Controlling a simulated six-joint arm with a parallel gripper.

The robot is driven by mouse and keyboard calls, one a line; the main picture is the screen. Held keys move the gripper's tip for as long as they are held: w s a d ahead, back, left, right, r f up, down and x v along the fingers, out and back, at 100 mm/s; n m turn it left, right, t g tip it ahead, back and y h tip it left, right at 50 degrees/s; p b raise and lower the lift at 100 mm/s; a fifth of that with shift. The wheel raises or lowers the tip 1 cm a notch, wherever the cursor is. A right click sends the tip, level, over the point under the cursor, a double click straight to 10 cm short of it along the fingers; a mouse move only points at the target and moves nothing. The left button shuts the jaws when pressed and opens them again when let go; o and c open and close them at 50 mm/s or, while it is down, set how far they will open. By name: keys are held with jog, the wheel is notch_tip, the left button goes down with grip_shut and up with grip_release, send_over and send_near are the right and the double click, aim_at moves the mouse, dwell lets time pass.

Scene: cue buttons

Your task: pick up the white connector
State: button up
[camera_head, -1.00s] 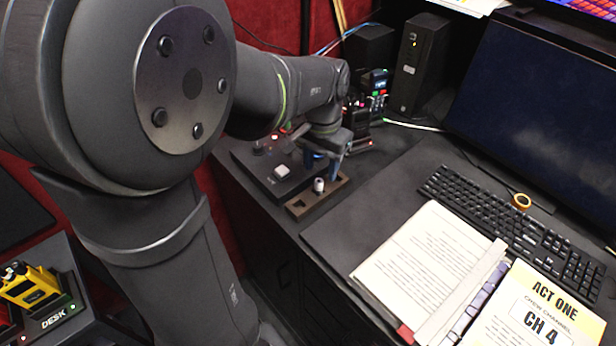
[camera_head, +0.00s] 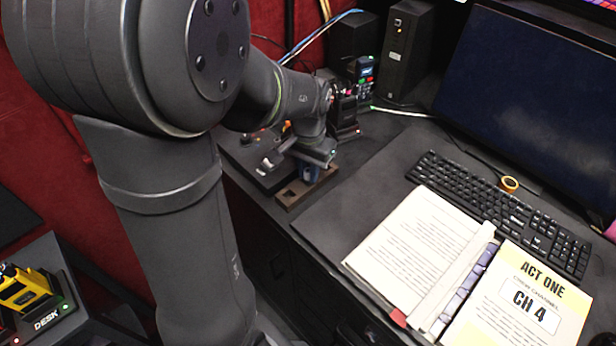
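My gripper (camera_head: 310,173) points down over the brown wooden holder (camera_head: 289,197) at the edge of the desk. A blue part shows at its fingers, down at the holder. The white connector does not show in this view. My gripper covers the part of the holder where it stood upright a second ago. I cannot tell whether the fingers are around it, touching it or apart, or whether they are open or shut. An empty dark slot shows at the holder's near left end.
A black button box (camera_head: 250,160) lies left of the holder, partly behind my wrist. Black radio units (camera_head: 346,110) stand behind it. An open script binder (camera_head: 420,255), a keyboard (camera_head: 500,210) and a monitor (camera_head: 535,95) fill the right. The desk mat between holder and binder is clear.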

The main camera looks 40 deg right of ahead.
grip_shut()
jog(key=shift+r, duration=0.15)
jog(key=shift+r, duration=0.35)
jog(key=r, duration=0.3)
jog(key=shift+s+r, duration=0.35)
jog(key=shift+s, duration=0.05)
jog(key=s+r, duration=0.6)
jog(key=s, duration=0.5)
jog(key=shift+r, duration=0.2)
jog(key=shift+w, duration=0.1)
